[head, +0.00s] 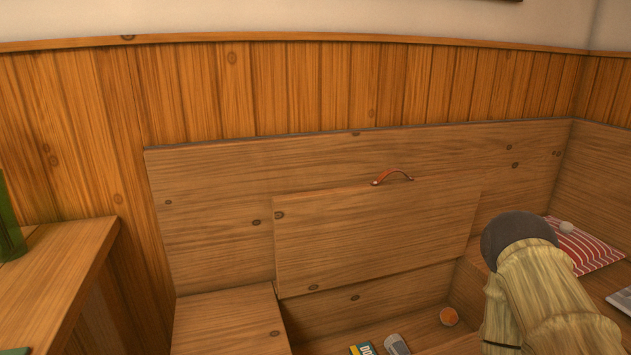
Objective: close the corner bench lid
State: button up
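The corner bench lid (375,238) is a wooden panel that stands open, tilted up near the bench backrest (215,210). A reddish-brown leather pull (392,176) sits on its upper edge, right of the middle. Below the lid, the bench's storage space (375,300) is open to view. My gripper is not in view. Part of my arm shows at the lower right, apart from the lid in the picture, and hides some of the bench there.
A wooden table (60,265) stands at left.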

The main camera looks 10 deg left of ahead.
aim_at(326, 239)
jog(key=u, duration=2.1)
jog(key=k, duration=1.7)
jog(key=z, duration=0.75)
jog(key=i, duration=1.7)
